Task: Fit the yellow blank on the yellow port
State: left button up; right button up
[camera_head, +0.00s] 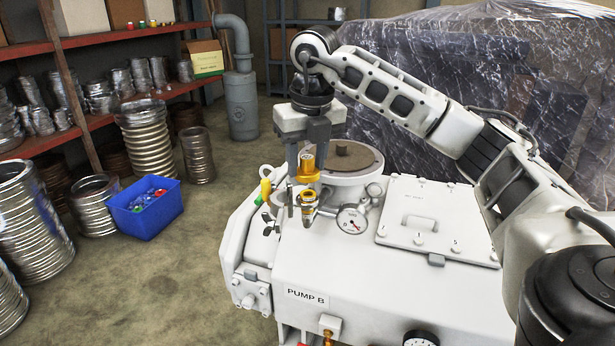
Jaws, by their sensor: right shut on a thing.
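My right gripper (308,172) reaches in from the right and points down over the white pump labelled PUMP B (390,295). It is shut on the yellow blank (308,166), a small gold-yellow piece with a wider lower rim. Just below it a metal port with a yellow band (308,199) stands up from the pump. The blank appears right above this port; I cannot tell whether they touch. My left gripper is not in view.
A pressure gauge (353,219) sits just right of the port. A round brown-topped flange (343,158) rises behind it. A flat bolted cover (440,215) lies to the right. A blue bin (146,215) stands on the floor at left, by shelves of metal hoses.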

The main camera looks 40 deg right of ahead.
aim_at(308, 173)
jog(key=shift+w+d+f, duration=0.15)
jog(key=shift+d+f, duration=0.1)
jog(key=shift+f, duration=0.1)
notch_tip(308, 173, down, 3)
jog(key=shift+w+d+r, duration=0.1)
jog(key=shift+d+r, duration=0.05)
jog(key=shift+r, duration=0.05)
jog(key=shift+f, duration=0.4)
jog(key=shift+f, duration=0.1)
jog(key=shift+f, duration=0.15)
jog(key=o, duration=1)
